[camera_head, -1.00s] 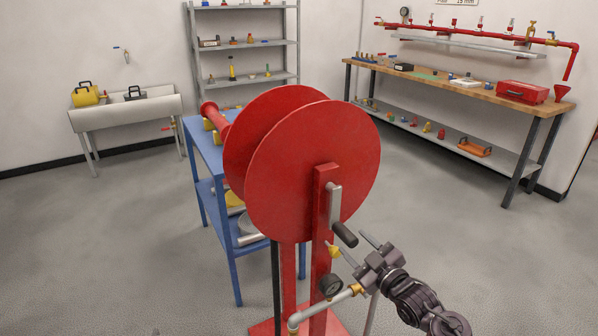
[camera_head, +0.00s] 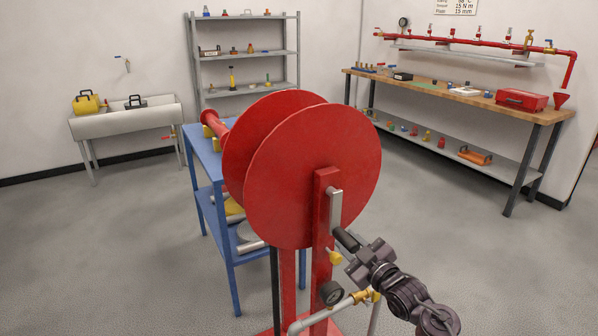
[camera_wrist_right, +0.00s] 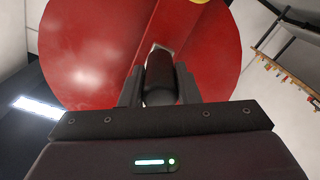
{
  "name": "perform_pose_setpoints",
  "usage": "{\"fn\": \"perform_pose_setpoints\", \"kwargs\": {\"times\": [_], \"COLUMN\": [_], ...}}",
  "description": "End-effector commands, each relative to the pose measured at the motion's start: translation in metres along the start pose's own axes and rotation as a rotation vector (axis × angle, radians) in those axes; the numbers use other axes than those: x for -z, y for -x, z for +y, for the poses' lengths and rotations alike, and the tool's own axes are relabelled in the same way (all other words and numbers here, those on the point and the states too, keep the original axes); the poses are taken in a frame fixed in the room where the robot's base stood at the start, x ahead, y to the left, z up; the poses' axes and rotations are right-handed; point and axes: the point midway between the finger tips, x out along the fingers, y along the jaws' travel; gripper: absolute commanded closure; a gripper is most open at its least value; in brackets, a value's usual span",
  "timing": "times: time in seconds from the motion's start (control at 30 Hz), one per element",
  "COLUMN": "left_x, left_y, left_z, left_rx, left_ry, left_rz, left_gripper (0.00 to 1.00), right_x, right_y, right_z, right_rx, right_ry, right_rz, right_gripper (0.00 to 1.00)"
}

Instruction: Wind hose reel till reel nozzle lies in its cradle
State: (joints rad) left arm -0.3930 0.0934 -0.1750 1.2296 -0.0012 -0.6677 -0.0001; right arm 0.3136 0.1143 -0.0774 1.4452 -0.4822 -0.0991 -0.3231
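The red hose reel (camera_head: 312,175) stands on a red post in the head view, its two round discs facing me. A grey crank arm (camera_head: 335,207) on the post carries a dark crank handle (camera_head: 346,239) at its lower end. My right gripper (camera_head: 357,249) is at this handle. In the right wrist view the handle (camera_wrist_right: 159,80) lies between the two fingers, which appear closed against it. The red disc (camera_wrist_right: 95,55) fills the background there. I cannot make out the reel nozzle or its cradle. My left gripper is out of view.
A pressure gauge (camera_head: 332,292) and a pipe with brass fittings (camera_head: 361,296) sit just below my right gripper. A blue table (camera_head: 206,150) stands behind the reel. A workbench (camera_head: 450,92), a shelf rack (camera_head: 245,54) and a sink (camera_head: 125,122) line the walls. Open floor lies between.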

Motion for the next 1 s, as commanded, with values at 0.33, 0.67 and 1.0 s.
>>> {"fn": "perform_pose_setpoints", "kwargs": {"times": [0.33, 0.67, 1.0], "left_x": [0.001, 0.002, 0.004], "left_y": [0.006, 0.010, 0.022], "left_z": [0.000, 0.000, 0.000], "left_rx": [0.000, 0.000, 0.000], "left_ry": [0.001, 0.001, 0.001], "left_rz": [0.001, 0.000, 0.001], "left_gripper": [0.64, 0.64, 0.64], "right_x": [0.006, 0.013, 0.027], "right_y": [0.000, 0.000, 0.000], "right_z": [-0.008, -0.019, -0.028], "right_rx": [0.003, 0.002, 0.003], "right_ry": [-0.001, 0.000, -0.001], "right_rz": [0.000, -0.001, 0.000], "right_gripper": [0.95, 0.95, 0.95]}}
